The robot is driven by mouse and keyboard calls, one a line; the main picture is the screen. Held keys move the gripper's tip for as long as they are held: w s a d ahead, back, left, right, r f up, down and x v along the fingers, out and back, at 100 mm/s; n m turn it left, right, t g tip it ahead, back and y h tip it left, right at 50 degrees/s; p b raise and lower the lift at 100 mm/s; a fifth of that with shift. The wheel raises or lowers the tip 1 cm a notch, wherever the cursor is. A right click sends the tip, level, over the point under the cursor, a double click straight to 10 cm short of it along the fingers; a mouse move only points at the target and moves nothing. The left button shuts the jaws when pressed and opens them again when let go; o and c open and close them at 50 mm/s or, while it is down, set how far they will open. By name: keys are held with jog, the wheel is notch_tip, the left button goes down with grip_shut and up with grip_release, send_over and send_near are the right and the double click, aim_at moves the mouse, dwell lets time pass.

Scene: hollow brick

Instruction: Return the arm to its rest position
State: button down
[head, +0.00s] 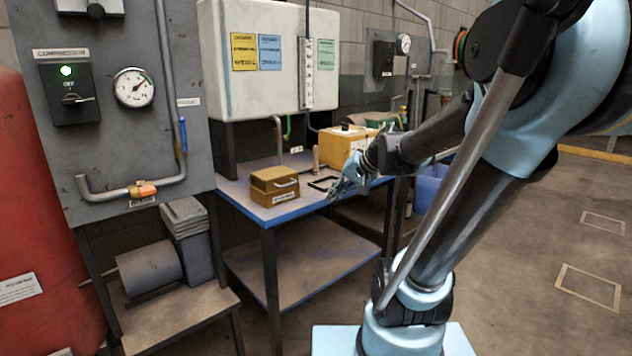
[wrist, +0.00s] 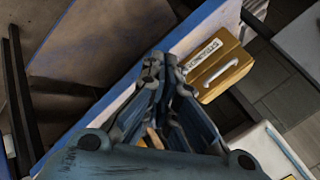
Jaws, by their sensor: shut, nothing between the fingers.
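My arm reaches from the right of the head view to the front edge of the blue-edged table (head: 272,219). My gripper (head: 334,194) is at that table's front edge, right of a small yellow-brown box with a handle (head: 275,186). In the wrist view my gripper (wrist: 156,62) has its fingertips together with nothing between them. The box (wrist: 217,66) shows beyond the fingertips to the right, apart from them. Whether the gripper touches the table edge, I cannot tell.
A larger yellow box (head: 343,148) stands behind my gripper on the table. A grey panel with a gauge (head: 134,87) and a red tank (head: 40,220) are at the left. A white tank (head: 262,95) hangs above the table. The floor at the right (head: 560,230) is clear.

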jog(key=s+d+f+n+g+h, duration=0.1)
jog(key=s+d+f+h, duration=0.2)
jog(key=s+d+f, duration=0.3)
jog(key=s+d+f+n+g+h, duration=0.1)
jog(key=s+d+f+h, duration=0.3)
jog(key=s, duration=0.8)
jog(key=d+f+g, duration=0.1)
jog(key=d+f, duration=0.1)
jog(key=d, duration=0.1)
jog(key=shift+s, duration=0.15)
jog(key=shift+d, duration=0.1)
jog(key=shift+w+f, duration=0.25)
jog(key=shift+w, duration=0.2)
